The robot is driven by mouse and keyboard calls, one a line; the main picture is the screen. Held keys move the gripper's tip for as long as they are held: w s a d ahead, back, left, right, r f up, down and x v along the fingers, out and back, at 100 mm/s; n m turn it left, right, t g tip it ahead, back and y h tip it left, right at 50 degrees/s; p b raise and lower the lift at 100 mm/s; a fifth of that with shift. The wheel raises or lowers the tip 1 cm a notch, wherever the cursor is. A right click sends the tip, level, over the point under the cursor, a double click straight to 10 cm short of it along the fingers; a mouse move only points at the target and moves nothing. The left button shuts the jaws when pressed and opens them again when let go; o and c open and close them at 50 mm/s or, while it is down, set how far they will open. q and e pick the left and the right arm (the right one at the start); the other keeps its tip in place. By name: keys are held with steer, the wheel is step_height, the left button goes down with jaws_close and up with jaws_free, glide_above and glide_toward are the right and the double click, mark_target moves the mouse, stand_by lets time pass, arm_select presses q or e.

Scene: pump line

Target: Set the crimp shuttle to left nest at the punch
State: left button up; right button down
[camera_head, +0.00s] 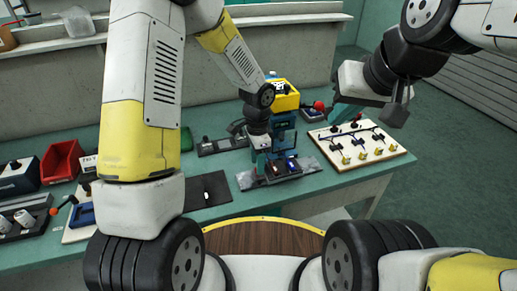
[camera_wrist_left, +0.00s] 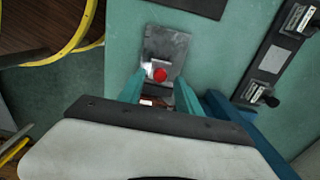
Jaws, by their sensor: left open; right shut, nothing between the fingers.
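The punch station has a yellow-topped press (camera_head: 280,97) with a teal body. In front of it lies a grey base plate (camera_head: 247,180), also visible in the left wrist view (camera_wrist_left: 168,42). Dark nest blocks with small red and white parts (camera_head: 284,167) sit on the plate; I cannot tell which is the crimp shuttle or its position. My left gripper (camera_head: 264,163) is open and low over the plate. In the left wrist view its teal fingers (camera_wrist_left: 160,92) straddle a red round knob (camera_wrist_left: 160,74); contact is unclear. My right gripper (camera_head: 397,106) is shut and empty, raised at right.
A pale board with levers and yellow parts (camera_head: 393,154) is right of the press. A dark rail fixture (camera_head: 222,145) and a black pad (camera_head: 207,190) lie to the left. A red bin (camera_head: 62,162) stands farther left. Green bench top (camera_head: 330,185) is bare in front.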

arm_select(q)
steer(key=shift+f, duration=0.8)
jaws_close()
stand_by(0.9)
